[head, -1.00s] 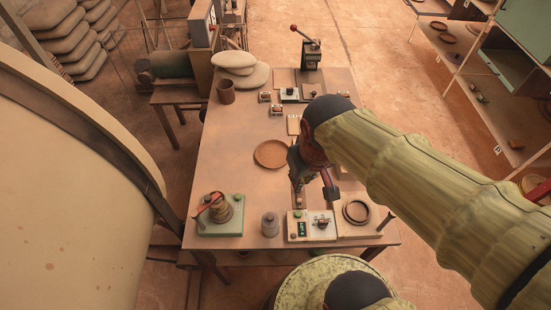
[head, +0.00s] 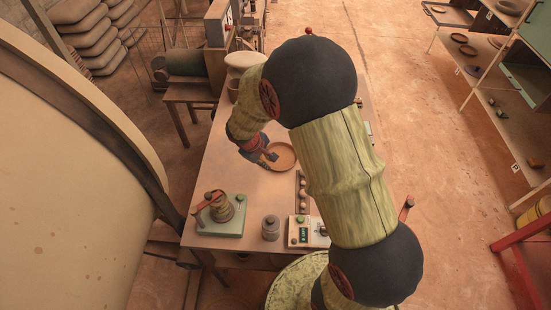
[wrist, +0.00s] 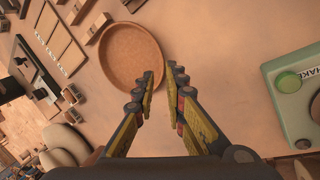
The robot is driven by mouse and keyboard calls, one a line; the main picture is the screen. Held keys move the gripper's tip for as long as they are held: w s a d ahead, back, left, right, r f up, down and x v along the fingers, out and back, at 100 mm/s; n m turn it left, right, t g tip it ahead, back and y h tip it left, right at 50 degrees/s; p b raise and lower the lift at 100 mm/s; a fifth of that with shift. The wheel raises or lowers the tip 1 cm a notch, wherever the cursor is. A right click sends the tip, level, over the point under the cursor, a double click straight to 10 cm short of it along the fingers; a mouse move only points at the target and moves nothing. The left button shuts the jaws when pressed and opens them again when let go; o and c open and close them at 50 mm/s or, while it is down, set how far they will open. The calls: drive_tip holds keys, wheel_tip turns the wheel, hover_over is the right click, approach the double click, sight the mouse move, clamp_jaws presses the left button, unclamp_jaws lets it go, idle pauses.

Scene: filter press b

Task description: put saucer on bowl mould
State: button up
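In the wrist view the whole saucer (wrist: 130,52) shows left of and beyond the fingers. My gripper (head: 268,156) is at the saucer's left side in the head view. In the wrist view my gripper (wrist: 161,76) has a narrow gap between its fingertips, with nothing held; the saucer's rim is close to the left fingertip. I cannot tell whether they touch. I cannot make out the bowl mould for certain.
A green-based device with a red lever (head: 220,214), a grey jar (head: 270,228) and a cream control box (head: 303,231) stand along the near edge. Pale rounded slabs (wrist: 65,143) lie at the table's far end. My arm hides the table's right side.

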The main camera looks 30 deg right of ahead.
sight(271, 172)
drive_tip(key=shift+x, duration=1.05)
drive_tip(key=b+x, duration=0.2)
drive_tip(key=x, duration=0.3)
drive_tip(key=shift+s, duration=0.2)
drive_tip(key=shift+c, duration=0.5)
clamp_jaws()
drive_tip(key=shift+r, duration=0.15)
